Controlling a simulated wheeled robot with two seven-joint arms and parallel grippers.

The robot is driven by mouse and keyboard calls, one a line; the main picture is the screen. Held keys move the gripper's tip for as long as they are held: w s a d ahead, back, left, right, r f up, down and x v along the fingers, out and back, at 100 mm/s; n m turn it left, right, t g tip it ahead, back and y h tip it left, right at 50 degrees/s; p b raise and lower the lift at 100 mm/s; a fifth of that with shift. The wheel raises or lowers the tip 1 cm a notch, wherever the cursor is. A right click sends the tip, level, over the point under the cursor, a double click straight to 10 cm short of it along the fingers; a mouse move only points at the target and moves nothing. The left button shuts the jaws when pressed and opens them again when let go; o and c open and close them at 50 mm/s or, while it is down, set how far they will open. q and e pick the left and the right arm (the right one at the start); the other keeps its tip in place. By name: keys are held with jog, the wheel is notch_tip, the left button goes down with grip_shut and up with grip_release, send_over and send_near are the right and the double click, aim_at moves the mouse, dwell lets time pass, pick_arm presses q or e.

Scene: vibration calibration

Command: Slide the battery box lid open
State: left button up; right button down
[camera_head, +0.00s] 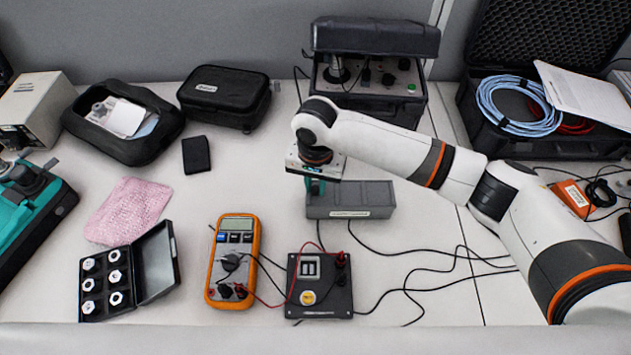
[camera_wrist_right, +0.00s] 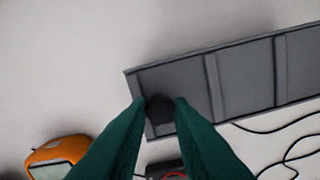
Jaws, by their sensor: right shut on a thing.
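The grey battery box (camera_head: 365,210) stands on the table below the middle of the head view, with a white label on its front. Its grey ribbed lid (camera_head: 360,190) lies along the top; the lid also shows in the right wrist view (camera_wrist_right: 245,78). My right gripper (camera_head: 315,187) is over the box's left end, pointing down. In the right wrist view, its green fingers (camera_wrist_right: 161,103) are shut on a small dark knob (camera_wrist_right: 159,109) near the lid's end. The fingers and wrist hide part of that end. My left gripper is not in view.
An orange multimeter (camera_head: 234,258) and a black switch panel (camera_head: 320,285) with cables lie in front of the box. A black open case (camera_head: 370,95) stands behind it. Bare table lies to the left of the box.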

aim_at(353, 194)
jog(key=d+p, duration=0.2)
jog(key=p, duration=0.1)
jog(key=d+p, duration=0.3)
jog(key=d+r+p, duration=0.1)
jog(key=d+p, duration=0.2)
jog(key=shift+s+d, duration=0.1)
jog(key=shift+d, duration=0.1)
jog(key=d+p, duration=0.1)
jog(key=d, duration=0.2)
jog(key=d+p, duration=0.2)
jog(key=d, duration=0.1)
jog(key=d+f+p, duration=0.1)
jog(key=d, duration=0.2)
jog(key=shift+d, duration=0.5)
jog(key=c, duration=1.3)
grip_release()
notch_tip(353, 194, up, 12)
